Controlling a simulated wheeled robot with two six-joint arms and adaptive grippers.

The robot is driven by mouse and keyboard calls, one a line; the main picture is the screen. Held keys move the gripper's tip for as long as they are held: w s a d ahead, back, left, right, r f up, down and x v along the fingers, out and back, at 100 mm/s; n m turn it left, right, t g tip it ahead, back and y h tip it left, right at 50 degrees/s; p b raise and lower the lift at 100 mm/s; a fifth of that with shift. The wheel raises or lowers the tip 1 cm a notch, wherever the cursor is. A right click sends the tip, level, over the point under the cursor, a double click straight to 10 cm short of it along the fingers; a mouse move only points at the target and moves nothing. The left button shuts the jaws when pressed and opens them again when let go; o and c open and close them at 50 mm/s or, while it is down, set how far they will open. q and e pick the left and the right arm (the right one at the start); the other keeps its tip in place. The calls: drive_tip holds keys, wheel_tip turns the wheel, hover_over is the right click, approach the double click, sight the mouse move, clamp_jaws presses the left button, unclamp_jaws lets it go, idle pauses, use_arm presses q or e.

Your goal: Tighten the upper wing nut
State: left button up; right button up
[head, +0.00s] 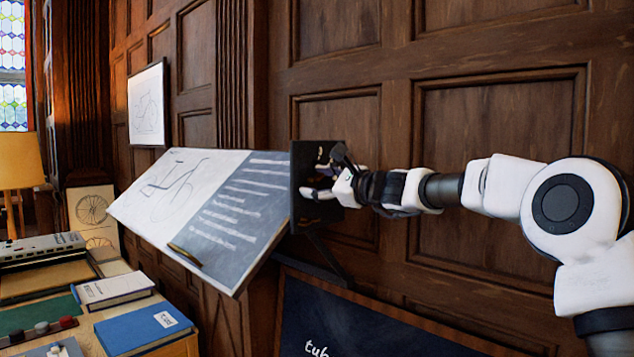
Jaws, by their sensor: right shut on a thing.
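The tilted drafting board (185,200) has a dark side plate (300,212) at its right edge. The hardware on this plate is small and dark in the head view. My right gripper (322,173) is at the plate's upper part, its arm reaching in from the right. Its fingers are closed around a small piece there, which looks like the upper wing nut (322,166), mostly hidden between the fingers. I cannot tell the wing nut's angle. My left gripper is not in view.
A desk at the lower left holds a blue book (143,326), a white book (114,289) and a grey device (42,250). A dark chalkboard (350,325) is below the board. Panelled wall lies close behind the arm.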

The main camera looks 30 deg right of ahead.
drive_tip(key=m+p, duration=0.1)
drive_tip(key=m, duration=0.3)
drive_tip(key=shift+f, duration=0.1)
drive_tip(key=shift+f+m+p, duration=0.15)
drive_tip(key=shift+m+p, duration=0.3)
drive_tip(key=shift+m, duration=1.25)
drive_tip(key=shift+f, duration=0.1)
drive_tip(key=o, duration=1.2)
drive_tip(key=shift+c, duration=0.2)
drive_tip(key=shift+d, duration=0.1)
drive_tip(key=shift+r, duration=0.2)
drive_tip(key=shift+s, duration=0.1)
